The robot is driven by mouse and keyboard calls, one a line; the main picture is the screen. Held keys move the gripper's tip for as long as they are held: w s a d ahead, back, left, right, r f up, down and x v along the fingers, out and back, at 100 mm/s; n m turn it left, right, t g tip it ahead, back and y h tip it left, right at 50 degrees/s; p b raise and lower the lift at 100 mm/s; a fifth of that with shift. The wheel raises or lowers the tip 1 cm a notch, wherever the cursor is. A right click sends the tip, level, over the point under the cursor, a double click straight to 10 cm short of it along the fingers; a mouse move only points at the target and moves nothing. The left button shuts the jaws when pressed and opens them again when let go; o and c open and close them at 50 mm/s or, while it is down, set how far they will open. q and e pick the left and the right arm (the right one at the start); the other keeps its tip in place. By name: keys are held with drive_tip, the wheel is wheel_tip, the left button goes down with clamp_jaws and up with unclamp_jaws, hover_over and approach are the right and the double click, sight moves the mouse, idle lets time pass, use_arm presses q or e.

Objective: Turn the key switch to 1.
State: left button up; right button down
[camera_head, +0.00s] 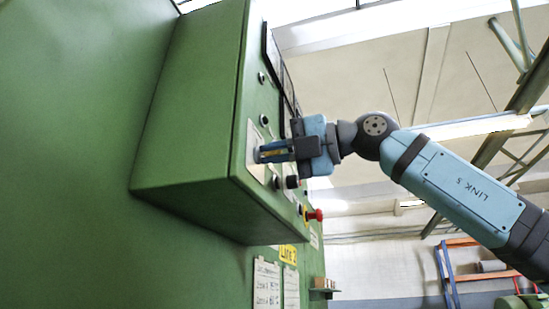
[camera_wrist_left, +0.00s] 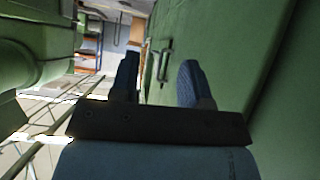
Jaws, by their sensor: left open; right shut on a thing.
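A green control box (camera_head: 190,130) has a front panel with a row of switches and buttons facing right in the head view. My right gripper (camera_head: 262,152) reaches this panel from the right. Its blue fingers are shut on the key switch at a pale plate on the panel. The fingers mostly hide the key switch, so I cannot read its position. My left gripper (camera_wrist_left: 158,72) shows in the left wrist view, open, with nothing between its two fingers.
A red emergency button (camera_head: 315,215) sticks out low on the panel, below a black knob (camera_head: 292,182). Paper sheets (camera_head: 266,282) hang beneath the box. In the left wrist view, a green wall with a handle (camera_wrist_left: 164,62) stands close to the left fingers.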

idle(0.5)
drive_tip(key=c, duration=1.2)
unclamp_jaws()
drive_tip(key=shift+c, duration=0.2)
drive_tip(key=shift+d, duration=0.25)
drive_tip(key=b+v, duration=0.2)
drive_tip(key=v, duration=1.1)
drive_tip(key=shift+s+d, duration=0.1)
